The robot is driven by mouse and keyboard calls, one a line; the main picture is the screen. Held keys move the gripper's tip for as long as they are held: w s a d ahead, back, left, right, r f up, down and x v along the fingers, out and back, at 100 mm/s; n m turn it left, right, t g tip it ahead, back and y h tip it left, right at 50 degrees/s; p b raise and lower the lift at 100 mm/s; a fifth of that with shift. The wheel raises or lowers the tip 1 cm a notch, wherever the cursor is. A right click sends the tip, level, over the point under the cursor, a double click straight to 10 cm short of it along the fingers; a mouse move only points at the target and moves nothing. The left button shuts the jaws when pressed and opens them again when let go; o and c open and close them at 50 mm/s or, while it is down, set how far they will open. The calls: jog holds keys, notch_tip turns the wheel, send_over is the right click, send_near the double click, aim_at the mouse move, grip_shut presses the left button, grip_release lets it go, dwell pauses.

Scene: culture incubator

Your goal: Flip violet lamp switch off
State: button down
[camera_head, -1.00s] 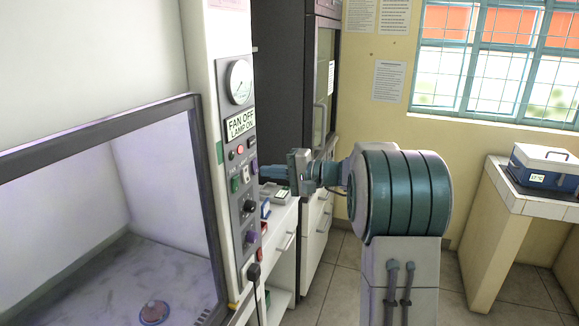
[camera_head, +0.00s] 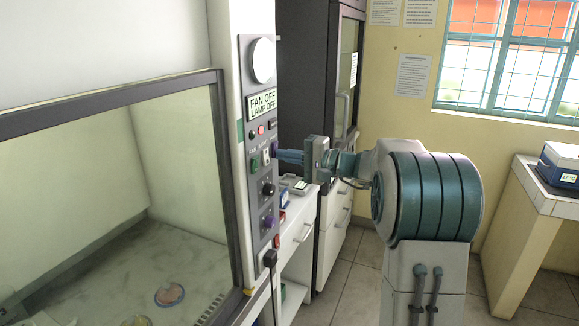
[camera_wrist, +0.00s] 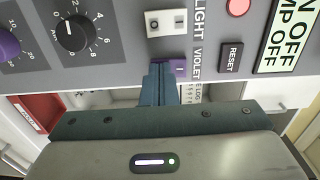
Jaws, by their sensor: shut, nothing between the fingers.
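The violet lamp switch (camera_wrist: 181,68) is a small purple rocker beside the VIOLET label in the wrist view. In the head view the switch (camera_head: 274,149) shows as a purple spot on the control panel (camera_head: 257,210). My gripper (camera_wrist: 163,68) is shut and empty, its fingertips right at the switch; they cover part of it. Whether they touch it I cannot tell. In the head view my gripper (camera_head: 279,155) reaches the panel from the right. The display (camera_head: 262,104) reads FAN OFF, LAMP OFF. The cabinet interior (camera_head: 80,220) has no violet tint.
The white LIGHT switch (camera_wrist: 166,22), RESET button (camera_wrist: 230,57) and black dial (camera_wrist: 76,33) are close to my fingers. A dark framed glass sash (camera_head: 230,180) is left of the panel. A drawer unit (camera_head: 300,228) stands beyond the panel. A dish (camera_head: 170,294) lies in the cabinet.

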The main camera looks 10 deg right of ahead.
jog(key=shift+a+f+b, duration=0.2)
jog(key=shift+f+b, duration=0.2)
jog(key=shift+b, duration=0.6)
jog(key=shift+r+t+y, duration=0.3)
jog(key=shift+r, duration=0.05)
jog(key=b+v, duration=0.3)
jog(key=v, duration=1.1)
jog(key=shift+d+f+b, duration=0.2)
jog(key=shift+f+b, duration=0.15)
jog(key=shift+f, duration=0.05)
